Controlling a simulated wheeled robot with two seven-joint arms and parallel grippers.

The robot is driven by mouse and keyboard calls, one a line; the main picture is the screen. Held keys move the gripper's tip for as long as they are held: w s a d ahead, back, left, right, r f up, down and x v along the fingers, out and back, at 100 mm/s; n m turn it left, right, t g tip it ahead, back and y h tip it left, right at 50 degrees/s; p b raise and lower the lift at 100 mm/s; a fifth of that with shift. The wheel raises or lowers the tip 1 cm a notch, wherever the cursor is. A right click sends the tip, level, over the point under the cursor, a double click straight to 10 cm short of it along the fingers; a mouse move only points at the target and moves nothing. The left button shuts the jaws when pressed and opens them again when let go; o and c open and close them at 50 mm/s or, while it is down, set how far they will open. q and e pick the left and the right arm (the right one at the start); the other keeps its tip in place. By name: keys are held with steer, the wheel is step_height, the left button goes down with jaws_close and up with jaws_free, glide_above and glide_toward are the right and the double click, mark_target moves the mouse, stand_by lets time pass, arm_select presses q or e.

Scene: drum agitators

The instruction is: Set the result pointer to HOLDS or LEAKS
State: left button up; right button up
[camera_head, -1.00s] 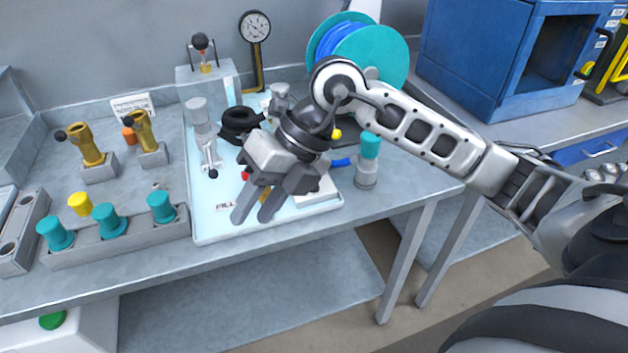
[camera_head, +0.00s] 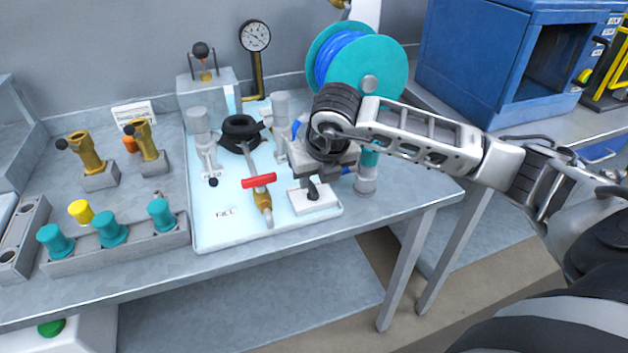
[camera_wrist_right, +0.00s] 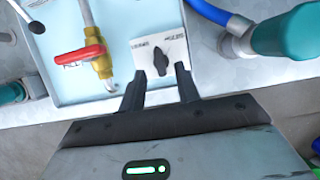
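The result pointer is a black knob (camera_head: 313,192) on a white plate (camera_head: 325,205) at the front right of the pale tray. In the right wrist view the knob (camera_wrist_right: 160,61) stands in the middle of the plate (camera_wrist_right: 143,52), with small print to either side that I cannot read. I cannot tell which word it points to. My right gripper (camera_head: 318,176) is just above the knob, its body hiding the back of the plate. In the wrist view its two fingers (camera_wrist_right: 159,88) are apart and empty, just short of the knob. My left gripper is out of view.
A red-handled brass valve (camera_head: 260,185) stands left of the plate. A teal-capped post (camera_head: 366,175) with a blue hose is close on the right. The pale tray (camera_head: 225,228) has bare surface at its front left. A teal hose reel (camera_head: 375,65) stands behind.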

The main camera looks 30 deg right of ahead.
mark_target(313, 187)
steer(key=shift+x, duration=1.75)
jaws_close()
